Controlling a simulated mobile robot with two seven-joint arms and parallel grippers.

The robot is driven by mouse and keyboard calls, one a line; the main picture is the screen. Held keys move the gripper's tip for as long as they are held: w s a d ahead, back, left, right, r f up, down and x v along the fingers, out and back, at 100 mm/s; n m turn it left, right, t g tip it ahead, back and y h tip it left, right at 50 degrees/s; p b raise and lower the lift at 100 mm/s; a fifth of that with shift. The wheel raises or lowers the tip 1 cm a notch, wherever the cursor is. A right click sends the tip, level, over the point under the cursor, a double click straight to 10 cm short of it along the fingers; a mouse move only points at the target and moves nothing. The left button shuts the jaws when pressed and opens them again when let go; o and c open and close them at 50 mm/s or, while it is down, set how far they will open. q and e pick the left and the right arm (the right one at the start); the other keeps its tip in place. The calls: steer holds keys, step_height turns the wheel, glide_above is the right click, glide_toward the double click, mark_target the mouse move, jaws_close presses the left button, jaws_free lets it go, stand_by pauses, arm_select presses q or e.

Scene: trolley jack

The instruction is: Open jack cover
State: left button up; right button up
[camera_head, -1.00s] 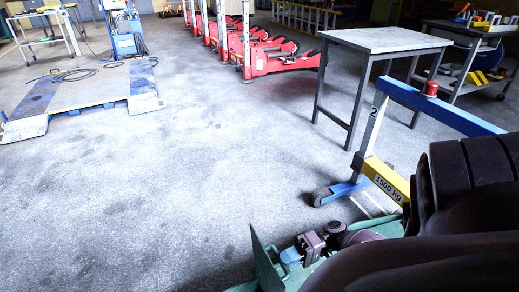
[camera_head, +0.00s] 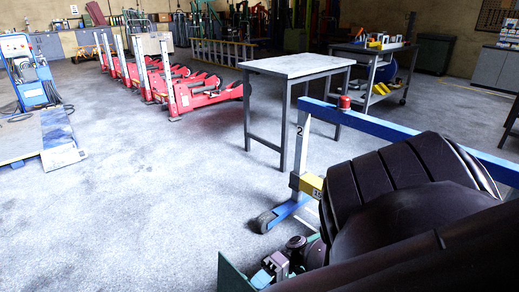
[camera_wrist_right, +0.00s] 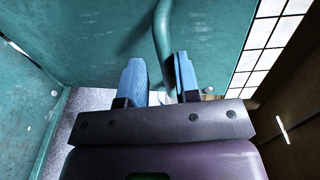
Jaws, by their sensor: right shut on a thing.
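A teal-green metal panel, which seems to be the jack cover (camera_wrist_right: 90,35), fills the upper part of the right wrist view. A curved green tube handle (camera_wrist_right: 163,38) runs down it. My right gripper (camera_wrist_right: 158,70) has its two blue fingers on either side of the handle, shut on it. In the head view, a green panel edge (camera_head: 231,276) stands at the bottom, beside my right gripper (camera_head: 263,277). My dark right arm hides most of what lies behind it. My left gripper is not in view.
A blue wheeled frame (camera_head: 370,122) stands just beyond my arm. A grey table (camera_head: 295,66) is behind it, with a loaded trolley (camera_head: 385,80) farther back. Red trolley jacks (camera_head: 190,92) stand in a row at upper left.

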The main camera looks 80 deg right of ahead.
steer(key=o, duration=0.3)
steer(key=shift+s+a+f, duration=0.1)
steer(key=shift+a+f, duration=0.05)
steer(key=shift+f, duration=0.25)
steer(key=shift+o, duration=0.2)
steer(key=shift+r, duration=0.15)
steer(key=shift+r, duration=0.1)
steer(key=v, duration=1)
steer(key=shift+d, duration=0.4)
steer(key=shift+s, duration=0.15)
